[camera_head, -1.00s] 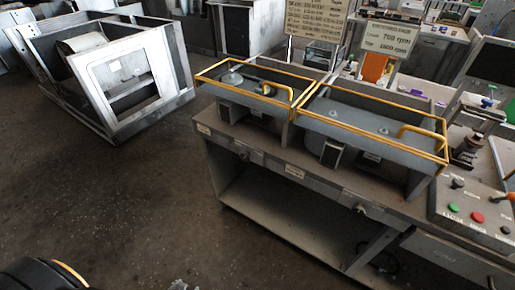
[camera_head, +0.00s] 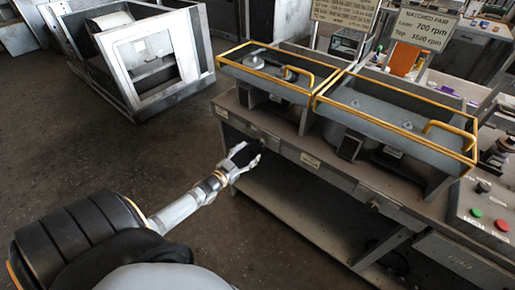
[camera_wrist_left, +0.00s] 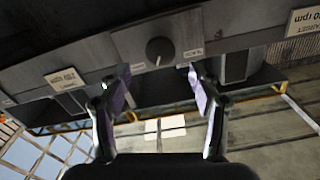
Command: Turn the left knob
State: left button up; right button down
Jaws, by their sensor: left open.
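The left knob (camera_wrist_left: 159,50) is a dark round knob on the grey front panel of the bench, seen in the left wrist view. My left gripper (camera_wrist_left: 159,78) is open and empty, its two purple-padded fingertips apart and the knob in view between and beyond them. A gap to the knob seems to remain. In the head view my left gripper (camera_head: 246,155) is at the bench's front edge and largely hides the left knob. Another knob (camera_head: 374,205) is further right on the same front edge. My right gripper is not in view.
Two yellow-railed housings (camera_head: 275,73) stand on the bench (camera_head: 335,176). A control box (camera_head: 485,210) with red and green buttons is at right. A metal frame unit (camera_head: 150,65) stands on the floor behind left.

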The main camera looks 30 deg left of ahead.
aim_at(259, 143)
pick_arm(q)
jog(key=w+b, duration=0.1)
jog(key=w, duration=0.4)
jog(key=shift+w+d, duration=0.15)
jog(key=shift+d, duration=0.05)
jog(key=c, duration=1.2)
jog(key=n, duration=0.5)
jog(key=o, duration=1.2)
jog(key=s+a, duration=0.1)
jog(key=s, duration=1.1)
jog(key=shift+f, duration=0.1)
